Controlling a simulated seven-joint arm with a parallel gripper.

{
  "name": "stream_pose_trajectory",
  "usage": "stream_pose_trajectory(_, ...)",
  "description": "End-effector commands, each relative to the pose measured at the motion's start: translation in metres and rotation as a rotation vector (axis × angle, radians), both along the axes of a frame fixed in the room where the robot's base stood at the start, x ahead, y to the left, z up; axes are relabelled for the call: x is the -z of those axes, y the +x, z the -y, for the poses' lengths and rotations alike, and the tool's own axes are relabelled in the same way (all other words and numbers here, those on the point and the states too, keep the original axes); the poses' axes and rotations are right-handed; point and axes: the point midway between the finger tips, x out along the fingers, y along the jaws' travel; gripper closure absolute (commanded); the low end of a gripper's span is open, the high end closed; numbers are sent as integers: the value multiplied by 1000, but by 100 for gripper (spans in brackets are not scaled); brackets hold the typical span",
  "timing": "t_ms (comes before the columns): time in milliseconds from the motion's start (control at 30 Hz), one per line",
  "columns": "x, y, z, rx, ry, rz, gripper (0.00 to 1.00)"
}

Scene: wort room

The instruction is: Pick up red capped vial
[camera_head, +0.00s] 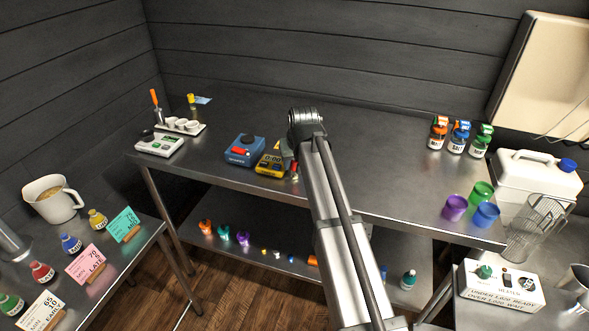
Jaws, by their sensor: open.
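My arm reaches over the steel table from the front. My gripper (290,162) is at its far end, low over the table just right of the yellow timer, and mostly hidden by my arm; it is open. A small red thing (295,169) shows right beside or between the fingers. It may be the red capped vial, but it is too small and covered to be sure. I cannot tell whether the fingers touch it. A red-capped bottle (42,272) stands on the left side table, far from my gripper.
A blue device (244,150) and a yellow timer (270,164) stand close left of my gripper. A scale (160,144) is farther left. Labelled bottles (459,137) and coloured cups (455,207) stand at the right. The table between my arm and the cups is clear.

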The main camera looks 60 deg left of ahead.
Motion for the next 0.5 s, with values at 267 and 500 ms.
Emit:
stream_pose_trajectory(267, 8, 1, -3, 0, 0, 0, 58)
stream_pose_trajectory(500, 8, 1, -3, 0, 0, 0, 77)
